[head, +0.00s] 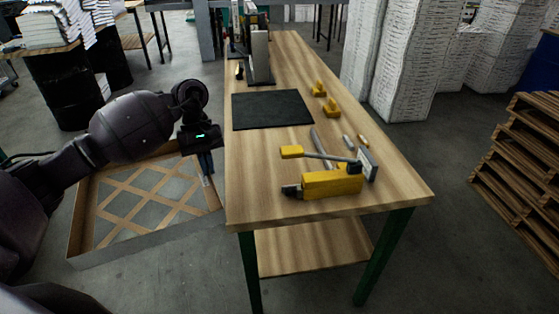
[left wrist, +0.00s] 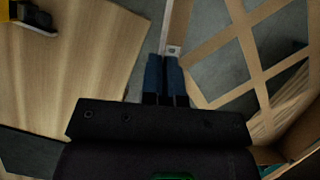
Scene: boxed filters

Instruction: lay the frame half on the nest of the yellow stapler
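The frame half (head: 87,215), a shallow brown cardboard frame with a crossed lattice, is beside the table's left edge, apart from the stapler. My left gripper (head: 206,163) is at its right-hand rim; in the left wrist view my left gripper's blue fingers (left wrist: 165,70) are closed on that rim strip (left wrist: 175,32). Grey floor shows through the lattice. The yellow stapler (head: 332,184) lies on the table's near end, with a grey lever, a yellow handle and an upright metal plate (head: 368,164) at its right. I cannot tell which part is its nest. My right gripper is out of view.
The wooden table (head: 250,180) has a black mat (head: 270,110), small yellow pieces (head: 333,108) and loose small parts behind the stapler. A grey upright device (head: 260,58) stands farther back. Pallets (head: 520,150) and white stacks (head: 400,70) stand at right. The table's near left corner is clear.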

